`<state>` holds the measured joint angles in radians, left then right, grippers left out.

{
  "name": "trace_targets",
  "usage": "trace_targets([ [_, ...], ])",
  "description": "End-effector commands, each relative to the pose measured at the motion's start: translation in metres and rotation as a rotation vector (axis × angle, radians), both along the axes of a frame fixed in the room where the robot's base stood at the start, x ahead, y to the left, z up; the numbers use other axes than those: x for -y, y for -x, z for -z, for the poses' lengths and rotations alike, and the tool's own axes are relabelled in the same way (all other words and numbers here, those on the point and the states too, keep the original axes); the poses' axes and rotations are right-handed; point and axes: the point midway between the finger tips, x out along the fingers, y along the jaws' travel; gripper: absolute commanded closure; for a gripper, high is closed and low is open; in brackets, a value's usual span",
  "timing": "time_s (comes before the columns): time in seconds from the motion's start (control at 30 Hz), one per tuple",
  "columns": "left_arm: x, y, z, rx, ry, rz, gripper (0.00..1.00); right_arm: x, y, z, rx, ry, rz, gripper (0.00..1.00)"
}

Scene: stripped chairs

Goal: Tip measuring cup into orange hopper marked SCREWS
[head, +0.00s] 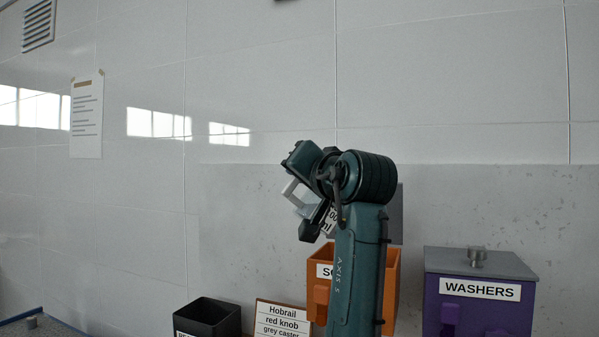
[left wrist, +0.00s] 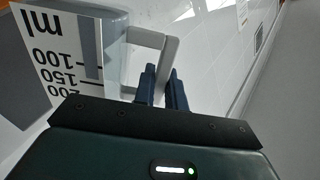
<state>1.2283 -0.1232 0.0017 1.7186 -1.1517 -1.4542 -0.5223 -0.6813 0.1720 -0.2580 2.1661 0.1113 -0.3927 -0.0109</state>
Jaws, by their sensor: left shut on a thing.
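The measuring cup (head: 327,222) is pale and clear with a printed ml scale. My left gripper (head: 317,219) is shut on its light grey handle, and the cup looks tilted in the head view. In the left wrist view the cup's scale (left wrist: 62,68) reads upside down, and my left gripper's fingers (left wrist: 163,88) meet the handle (left wrist: 152,42). The orange hopper (head: 391,285) stands below and behind my left arm, which hides much of it; only the start of its label, "SC", shows. The cup is above the hopper's left side in the picture. Its contents cannot be made out.
A purple hopper (head: 480,268) marked WASHERS, with a knobbed grey lid, stands to the right. A grey panel (head: 396,215) rises behind the orange hopper.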

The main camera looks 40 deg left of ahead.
Motion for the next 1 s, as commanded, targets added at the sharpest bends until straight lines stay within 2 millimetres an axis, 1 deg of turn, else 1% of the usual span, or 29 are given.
trace_targets([
  [0.03,0.0,0.0,-0.003,-0.005,-0.007,0.0,1.0,0.0,0.0,-0.003,0.001,0.0,0.0,0.64],
  [0.47,0.001,-0.001,-0.003,-0.017,-0.015,0.0,1.0,0.0,-0.001,-0.004,0.001,-0.001,0.001,0.64],
  [0.8,0.003,-0.005,-0.007,-0.088,-0.059,0.0,1.0,0.0,0.0,-0.015,0.001,-0.001,0.001,0.64],
  [1.0,0.004,-0.005,-0.006,-0.097,-0.064,0.0,1.0,0.0,0.0,-0.015,0.001,-0.001,0.001,0.64],
])
